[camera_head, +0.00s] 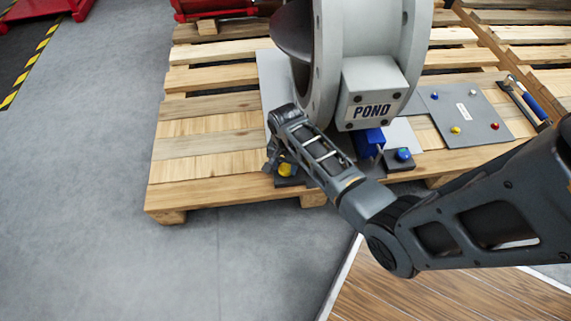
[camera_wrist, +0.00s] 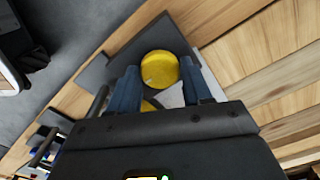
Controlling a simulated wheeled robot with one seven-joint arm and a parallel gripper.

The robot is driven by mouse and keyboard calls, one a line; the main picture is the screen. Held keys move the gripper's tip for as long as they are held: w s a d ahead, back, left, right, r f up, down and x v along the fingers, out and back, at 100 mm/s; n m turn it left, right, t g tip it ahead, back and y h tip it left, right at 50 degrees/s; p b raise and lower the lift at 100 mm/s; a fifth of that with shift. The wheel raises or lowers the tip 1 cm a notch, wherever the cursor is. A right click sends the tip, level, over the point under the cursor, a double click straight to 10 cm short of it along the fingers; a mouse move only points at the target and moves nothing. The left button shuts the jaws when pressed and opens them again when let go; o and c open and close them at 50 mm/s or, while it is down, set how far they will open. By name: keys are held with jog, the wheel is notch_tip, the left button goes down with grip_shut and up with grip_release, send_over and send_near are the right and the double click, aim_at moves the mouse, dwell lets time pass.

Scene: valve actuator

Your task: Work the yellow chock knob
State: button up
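The yellow chock knob (camera_head: 285,170) sits on a dark block at the front edge of the wooden pallet, below the valve. In the wrist view the yellow knob (camera_wrist: 160,69) is a round disc over a dark plate. My gripper (camera_head: 271,161) is just beside the knob in the head view and partly covers the block. In the wrist view my gripper (camera_wrist: 159,76) has its two blue-grey fingers apart, one on each side of the knob. I cannot tell whether the fingers touch it. A second yellow patch shows between the fingers, nearer the palm.
The grey valve body (camera_head: 371,92) marked POND stands close behind my gripper. A blue knob (camera_head: 403,155) sits on another dark block to the right. A grey plate (camera_head: 480,128) with small coloured knobs and a blue-handled tool (camera_head: 532,103) lie further right. Floor is clear at left.

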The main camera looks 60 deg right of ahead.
jog(key=c, duration=0.6)
jog(key=shift+o, duration=0.2)
jog(key=shift+r+m+p, duration=0.1)
jog(key=shift+m+p, duration=0.2)
jog(key=shift+p, duration=0.15)
jog(key=shift+r+m+p, duration=0.1)
jog(key=shift+m+p, duration=0.8)
jog(key=shift+p, duration=0.1)
jog(key=m+p, duration=0.3)
jog(key=m, duration=0.1)
jog(key=shift+m, duration=0.3)
jog(key=m+p, duration=0.2)
jog(key=m, duration=0.2)
jog(key=shift+p, duration=0.3)
jog(key=shift+f+m+p, duration=0.2)
jog(key=shift+m+p, duration=0.35)
jog(key=shift+m, duration=1.25)
